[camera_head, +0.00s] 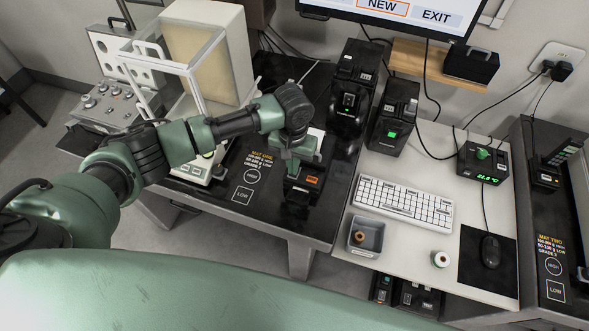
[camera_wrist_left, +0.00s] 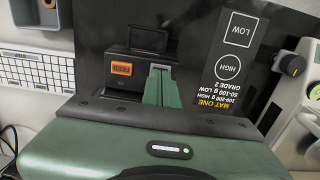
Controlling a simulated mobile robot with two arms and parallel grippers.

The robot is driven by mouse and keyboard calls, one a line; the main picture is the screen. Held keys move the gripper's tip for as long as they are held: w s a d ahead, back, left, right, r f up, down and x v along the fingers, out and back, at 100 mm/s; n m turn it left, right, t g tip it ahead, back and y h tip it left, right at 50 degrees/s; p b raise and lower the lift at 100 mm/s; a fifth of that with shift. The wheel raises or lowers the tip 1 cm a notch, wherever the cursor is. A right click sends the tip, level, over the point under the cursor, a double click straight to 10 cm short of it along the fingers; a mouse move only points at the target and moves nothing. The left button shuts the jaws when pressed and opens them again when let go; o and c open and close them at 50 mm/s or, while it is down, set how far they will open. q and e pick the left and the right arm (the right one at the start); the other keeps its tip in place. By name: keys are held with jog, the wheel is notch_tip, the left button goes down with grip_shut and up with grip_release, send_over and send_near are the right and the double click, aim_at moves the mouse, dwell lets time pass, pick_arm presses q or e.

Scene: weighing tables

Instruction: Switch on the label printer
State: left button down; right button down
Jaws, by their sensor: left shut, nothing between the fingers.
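A small black device (camera_head: 303,190) with an orange panel stands on the dark mat table at centre. It also shows in the left wrist view (camera_wrist_left: 116,88), with the orange panel (camera_wrist_left: 121,69) facing up. Two taller black machines stand behind: one (camera_head: 352,85) with a small pale panel, one (camera_head: 392,117) with a green-lit panel. I cannot tell from markings which one is the label printer. My left gripper (camera_head: 291,167) is shut and empty, over the small device. In the left wrist view its green fingers (camera_wrist_left: 160,85) lie beside the orange panel; contact is unclear. My right gripper is not in view.
A keyboard (camera_head: 403,203), a grey tray (camera_head: 366,236) with a small brown item, a white roll (camera_head: 440,259) and a mouse (camera_head: 490,250) lie on the white desk. A glass-sided balance (camera_head: 190,85) stands left of the arm. A monitor (camera_head: 395,12) hangs behind.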

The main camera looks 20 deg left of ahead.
pick_arm(q)
jog(key=shift+s+f, duration=0.1)
jog(key=shift+f, duration=0.5)
dwell(0.3)
jog(key=shift+r+p, duration=0.75)
notch_tip(320, 180, up, 4)
jog(key=p, duration=0.4)
jog(key=shift+f, duration=0.25)
jog(key=shift+r+p, duration=0.85)
jog(key=shift+r, duration=0.2)
jog(key=shift+f, duration=0.1)
